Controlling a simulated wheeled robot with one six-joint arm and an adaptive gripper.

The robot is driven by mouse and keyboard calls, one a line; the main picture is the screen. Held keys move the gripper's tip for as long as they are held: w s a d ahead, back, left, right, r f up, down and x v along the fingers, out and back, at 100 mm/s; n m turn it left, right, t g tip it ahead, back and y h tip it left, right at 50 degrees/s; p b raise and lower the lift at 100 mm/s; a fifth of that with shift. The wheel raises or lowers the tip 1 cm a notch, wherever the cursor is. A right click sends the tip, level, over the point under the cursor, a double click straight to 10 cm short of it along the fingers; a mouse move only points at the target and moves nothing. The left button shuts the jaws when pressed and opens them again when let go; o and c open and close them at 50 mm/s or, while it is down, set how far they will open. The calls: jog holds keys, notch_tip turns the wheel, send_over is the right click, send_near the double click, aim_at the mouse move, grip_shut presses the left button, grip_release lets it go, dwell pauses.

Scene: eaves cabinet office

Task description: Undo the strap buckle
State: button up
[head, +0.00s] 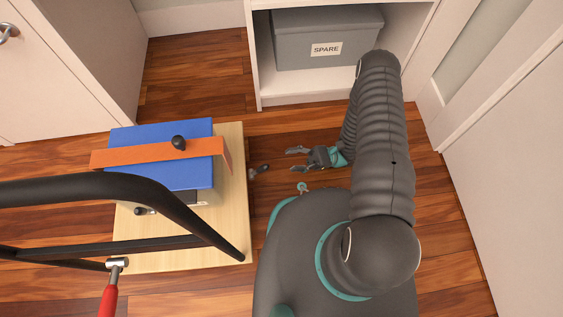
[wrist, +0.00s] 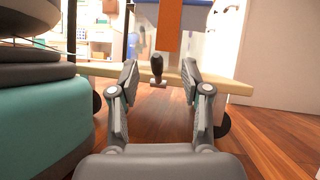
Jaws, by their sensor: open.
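An orange strap (head: 150,153) runs over a blue box (head: 165,178) and hangs down its right side. In the wrist view the hanging strap (wrist: 170,28) ends near a black handle (wrist: 157,66) with a metal tip, perhaps the buckle lever. In the head view a small dark part (head: 260,169) sticks out beside the board's right edge. A black knob (head: 178,142) sits on top of the strap. My gripper (head: 293,159) is open and empty, low to the right of the board. In the wrist view the handle appears between my fingers (wrist: 160,75), apart from them.
The box stands on a pale wooden board (head: 235,240) with wheels. A black tube frame (head: 150,195) crosses its near side, with a red-handled tool (head: 108,295) beside it. A grey SPARE bin (head: 325,40) sits in a white shelf behind. Wooden floor around my gripper is mostly clear.

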jog(key=shift+w+d, duration=0.35)
jog(key=shift+d, duration=0.5)
jog(key=shift+c, duration=0.2)
